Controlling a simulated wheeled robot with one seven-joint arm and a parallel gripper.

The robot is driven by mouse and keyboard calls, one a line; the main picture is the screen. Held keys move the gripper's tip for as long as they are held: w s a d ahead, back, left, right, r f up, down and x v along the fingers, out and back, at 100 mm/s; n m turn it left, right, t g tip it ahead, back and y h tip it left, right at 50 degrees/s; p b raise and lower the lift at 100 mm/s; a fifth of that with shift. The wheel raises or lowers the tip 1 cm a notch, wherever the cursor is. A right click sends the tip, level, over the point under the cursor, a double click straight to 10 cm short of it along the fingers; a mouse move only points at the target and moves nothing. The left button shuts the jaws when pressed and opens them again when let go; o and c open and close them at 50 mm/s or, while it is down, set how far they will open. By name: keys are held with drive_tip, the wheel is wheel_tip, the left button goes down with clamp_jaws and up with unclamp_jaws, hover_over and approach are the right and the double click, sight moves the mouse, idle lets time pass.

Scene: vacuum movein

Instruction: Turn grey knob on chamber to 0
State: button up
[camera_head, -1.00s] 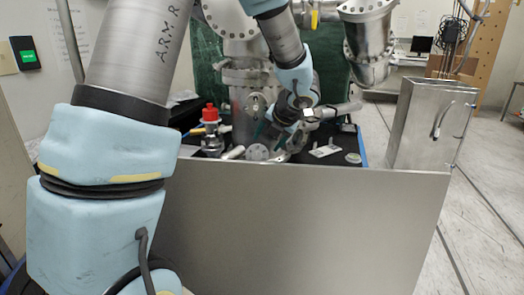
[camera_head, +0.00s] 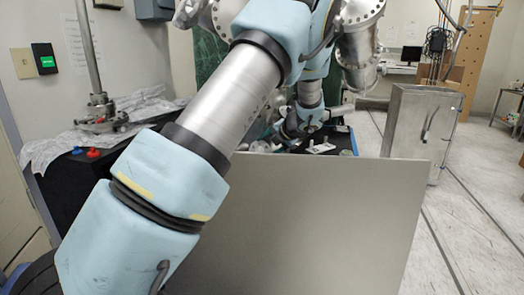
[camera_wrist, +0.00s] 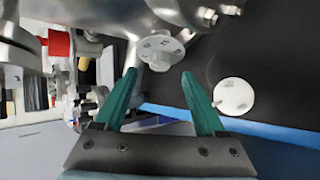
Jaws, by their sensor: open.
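The grey knob (camera_wrist: 158,50), a pale dial with dark marks on its face, shows in the wrist view on the metal chamber (camera_wrist: 95,18). My gripper (camera_wrist: 160,72) is open, its two teal fingers apart. The knob appears between and just beyond the fingertips; nothing shows gripped. Contact cannot be told. The marks are too small to read. In the head view my arm covers most of the chamber and hides the knob. My wrist hangs over the dark bench behind the grey panel.
A pale round disc (camera_wrist: 233,96) lies on the dark surface right of my fingers. A red-capped fitting (camera_wrist: 60,43) is at left. In the head view, a grey panel (camera_head: 320,210) stands in front and a metal box (camera_head: 418,130) stands right. Floor is open at far right.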

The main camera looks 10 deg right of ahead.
sight(261, 150)
drive_tip(key=shift+x, duration=2.25)
clamp_jaws()
